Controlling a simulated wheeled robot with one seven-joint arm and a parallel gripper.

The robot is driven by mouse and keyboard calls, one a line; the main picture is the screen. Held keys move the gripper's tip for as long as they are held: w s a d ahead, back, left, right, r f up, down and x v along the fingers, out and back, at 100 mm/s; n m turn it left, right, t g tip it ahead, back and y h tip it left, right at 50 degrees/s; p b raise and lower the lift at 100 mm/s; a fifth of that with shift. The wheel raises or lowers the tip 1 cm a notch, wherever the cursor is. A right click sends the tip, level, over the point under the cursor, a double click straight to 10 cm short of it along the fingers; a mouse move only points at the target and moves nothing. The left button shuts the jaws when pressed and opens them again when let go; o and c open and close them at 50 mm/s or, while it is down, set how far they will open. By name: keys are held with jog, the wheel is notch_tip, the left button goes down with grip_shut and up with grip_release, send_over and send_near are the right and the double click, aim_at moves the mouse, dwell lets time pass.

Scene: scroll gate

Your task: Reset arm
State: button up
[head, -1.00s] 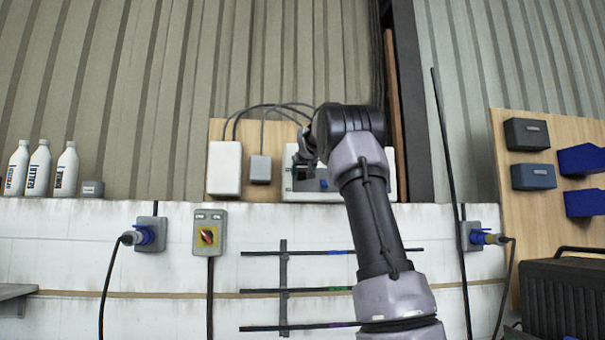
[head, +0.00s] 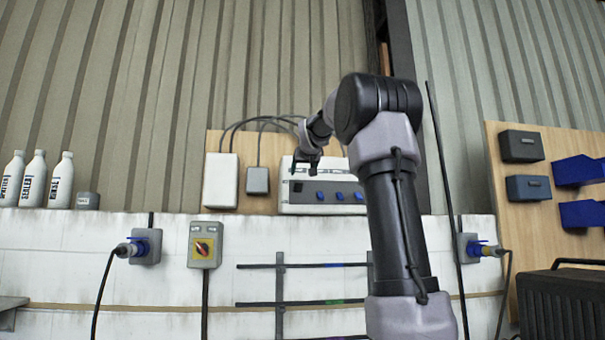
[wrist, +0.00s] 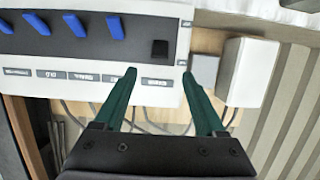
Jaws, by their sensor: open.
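My gripper (head: 306,167) is in front of the left part of a white control panel (head: 290,208) in the head view. In the wrist view my gripper (wrist: 162,92) shows two dark green fingers, spread apart with nothing between them. The control panel also shows in the wrist view (wrist: 115,62), with a dark face, several blue switches (wrist: 73,25) and a black square button (wrist: 160,48) near its end. The fingertips appear over the panel's labelled edge; I cannot tell whether they touch it.
A white box (head: 220,181) and a small grey box (head: 257,181) with cables hang left of the panel. A grey switch box with a red knob (head: 204,247) is lower left. White bottles (head: 34,180) stand on the ledge. A wooden board with blue bins (head: 578,171) is at right.

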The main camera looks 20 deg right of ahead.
jog(key=s+a+f+g+y, duration=0.2)
jog(key=s+a+f, duration=0.4)
jog(key=s+f, duration=0.5)
jog(key=s+a+f+g+y, duration=0.2)
jog(key=s+a+f, duration=0.4)
jog(key=s+f, duration=0.5)
jog(key=s+a+f+m+g+y, duration=0.1)
jog(key=s+a+f+g+y, duration=0.1)
jog(key=s+a+f, duration=0.4)
jog(key=s+f+g, duration=0.1)
jog(key=s+f, duration=0.4)
jog(key=s, duration=0.5)
jog(key=shift+s+a+f, duration=0.2)
jog(key=shift+a+f, duration=0.15)
jog(key=shift+d, duration=0.1)
